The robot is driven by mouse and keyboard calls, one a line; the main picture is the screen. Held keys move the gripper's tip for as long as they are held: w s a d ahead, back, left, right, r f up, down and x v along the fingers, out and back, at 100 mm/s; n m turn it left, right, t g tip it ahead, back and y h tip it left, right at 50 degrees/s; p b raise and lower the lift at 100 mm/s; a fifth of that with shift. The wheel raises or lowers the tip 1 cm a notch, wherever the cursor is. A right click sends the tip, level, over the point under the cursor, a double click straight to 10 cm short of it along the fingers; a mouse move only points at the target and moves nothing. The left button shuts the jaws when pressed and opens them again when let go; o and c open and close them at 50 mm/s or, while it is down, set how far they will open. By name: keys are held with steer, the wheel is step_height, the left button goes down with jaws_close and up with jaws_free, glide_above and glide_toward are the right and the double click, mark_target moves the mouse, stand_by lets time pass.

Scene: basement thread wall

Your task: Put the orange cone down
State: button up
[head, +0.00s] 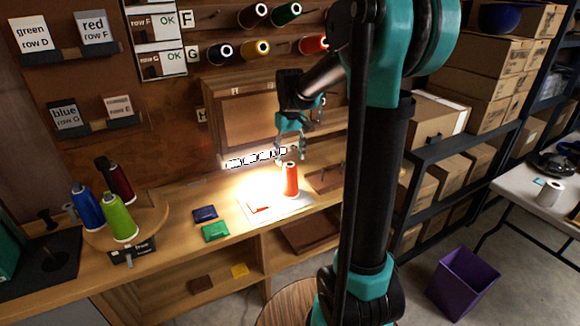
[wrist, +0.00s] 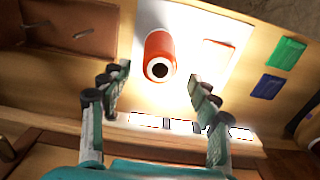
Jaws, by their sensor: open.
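The orange cone (head: 290,180) stands upright on a brightly lit white sheet (head: 256,212) on the wooden bench. In the wrist view the orange cone (wrist: 160,56) shows its dark-holed top end, between and just beyond my fingertips. My gripper (head: 291,150) is above and beside the cone, with its fingers spread. In the wrist view my gripper (wrist: 160,80) is open and empty, with a gap between each finger and the cone. Glare washes out part of the sheet.
Blue (head: 205,214) and green (head: 216,232) flat pieces lie left of the sheet. A round board (head: 153,217) holds blue, green and dark red cones. A brown tray (head: 325,181) lies to the right. The thread wall with pegs rises behind. A purple bin (head: 463,284) stands on the floor.

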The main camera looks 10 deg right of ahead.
step_height(320, 180, up, 6)
steer(key=s+d+f+m+t, duration=0.1)
steer(key=s+d+f+t, duration=0.1)
steer(key=s+f, duration=0.7)
steer(key=s+d+f+m+t, duration=0.2)
steer(key=s+f, duration=0.7)
steer(key=s, duration=0.4)
steer(key=shift+m, duration=0.3)
